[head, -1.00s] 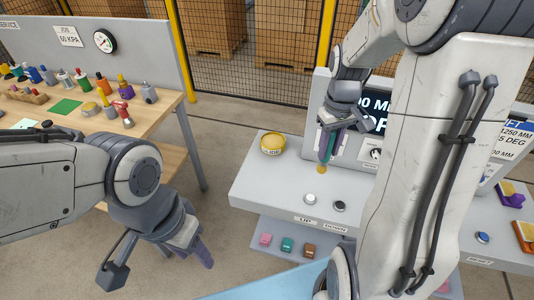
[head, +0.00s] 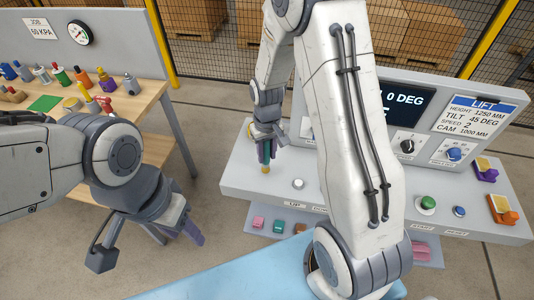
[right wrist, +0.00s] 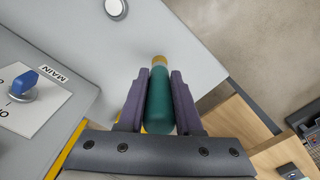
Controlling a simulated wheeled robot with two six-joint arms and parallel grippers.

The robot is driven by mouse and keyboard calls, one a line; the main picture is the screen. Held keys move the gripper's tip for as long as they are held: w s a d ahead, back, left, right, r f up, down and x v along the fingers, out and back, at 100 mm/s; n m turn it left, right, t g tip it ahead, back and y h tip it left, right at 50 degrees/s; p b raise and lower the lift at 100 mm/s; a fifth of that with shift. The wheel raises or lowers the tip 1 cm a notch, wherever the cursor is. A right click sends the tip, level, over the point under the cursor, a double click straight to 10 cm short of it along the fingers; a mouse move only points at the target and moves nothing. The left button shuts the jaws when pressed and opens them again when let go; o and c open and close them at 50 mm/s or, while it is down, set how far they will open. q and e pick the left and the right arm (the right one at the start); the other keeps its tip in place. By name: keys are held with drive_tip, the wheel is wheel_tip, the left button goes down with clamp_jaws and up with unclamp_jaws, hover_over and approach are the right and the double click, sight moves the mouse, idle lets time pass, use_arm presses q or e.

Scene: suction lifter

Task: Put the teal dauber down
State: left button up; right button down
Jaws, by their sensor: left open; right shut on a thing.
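The teal dauber (right wrist: 159,103) is gripped between the two purple fingers of my right gripper (right wrist: 160,92). Its yellow tip points away from the wrist. In the head view my right gripper (head: 265,150) is over the left part of the grey console (head: 236,178), with the dauber upright and tip down. I cannot tell whether the tip touches the console. My left gripper (head: 192,230) is open and empty in front of the wooden bench, left of the console; only one finger shows clearly.
A white button (head: 298,184) is right of the dauber. A green button (head: 428,203) and dark knob (head: 408,146) are farther right. Pink and teal blocks lie on the lower shelf. The wooden bench (head: 150,98) at left holds several bottles. The console's left end looks clear.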

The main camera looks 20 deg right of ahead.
drive_tip(key=shift+f, duration=0.7)
drive_tip(key=shift+f, duration=0.1)
drive_tip(key=shift+f, duration=0.15)
drive_tip(key=c, duration=0.6)
unclamp_jaws()
